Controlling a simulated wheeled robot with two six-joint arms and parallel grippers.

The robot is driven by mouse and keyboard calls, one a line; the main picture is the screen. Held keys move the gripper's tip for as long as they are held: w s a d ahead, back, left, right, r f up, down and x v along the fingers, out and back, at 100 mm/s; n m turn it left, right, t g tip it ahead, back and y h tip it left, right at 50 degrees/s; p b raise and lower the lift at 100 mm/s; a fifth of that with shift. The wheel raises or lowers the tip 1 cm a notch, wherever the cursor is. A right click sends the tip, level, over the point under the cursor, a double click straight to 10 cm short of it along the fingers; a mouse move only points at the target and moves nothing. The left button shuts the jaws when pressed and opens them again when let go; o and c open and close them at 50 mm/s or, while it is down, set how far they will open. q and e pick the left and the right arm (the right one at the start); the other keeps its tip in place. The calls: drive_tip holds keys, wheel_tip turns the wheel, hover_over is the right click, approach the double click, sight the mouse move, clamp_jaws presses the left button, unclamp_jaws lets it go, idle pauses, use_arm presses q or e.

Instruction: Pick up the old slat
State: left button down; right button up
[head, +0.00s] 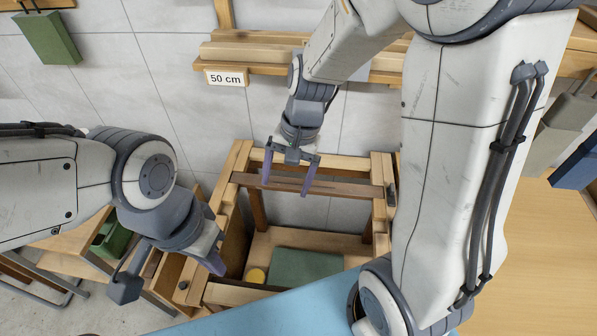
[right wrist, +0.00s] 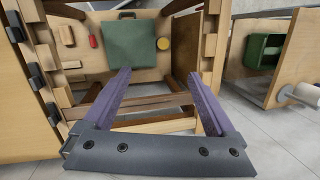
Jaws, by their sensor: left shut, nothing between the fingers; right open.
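The old slat (head: 340,189) looks like the dark brown strip lying across the wooden frame, between its left and right sides. It also shows in the right wrist view (right wrist: 150,103), running crosswise between my fingers. My right gripper (head: 286,187) is open, its purple fingers pointing down at the slat and spread along its length. Nothing is held in it, and I cannot tell whether the tips touch the slat. My left gripper (head: 213,262) is shut and empty, left of the frame's front. Its fingertips partly hide the frame's side.
The wooden frame (head: 380,205) holds a green case (head: 305,266) and a yellow round thing (head: 256,275) low inside. A wall shelf marked "50 cm" (head: 227,78) carries wooden strips. A blue surface (head: 270,315) lies in front. A wooden worktop (head: 530,260) is at right.

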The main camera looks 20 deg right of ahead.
drive_tip(key=w+d+f+m, duration=0.6)
drive_tip(key=d+f+m, duration=0.15)
drive_tip(key=d, duration=0.35)
drive_tip(key=m+t+y+b, duration=0.1)
drive_tip(key=m+t, duration=0.1)
drive_tip(key=m, duration=0.7)
approach(342, 188)
drive_tip(key=shift+w+a+f, duration=0.15)
drive_tip(key=shift+a+f, duration=0.05)
drive_tip(key=shift+f, duration=0.15)
drive_tip(key=shift+d+f, duration=0.2)
drive_tip(key=shift+f, duration=0.1)
drive_tip(key=shift+a+f+y, duration=0.1)
drive_tip(key=shift+f+y, duration=0.2)
drive_tip(key=shift+f, duration=0.1)
drive_tip(key=x, duration=0.6)
drive_tip(key=shift+f+p, duration=0.25)
drive_tip(key=shift+p, duration=0.05)
drive_tip(key=c, duration=1.4)
clamp_jaws()
drive_tip(key=shift+r, duration=0.25)
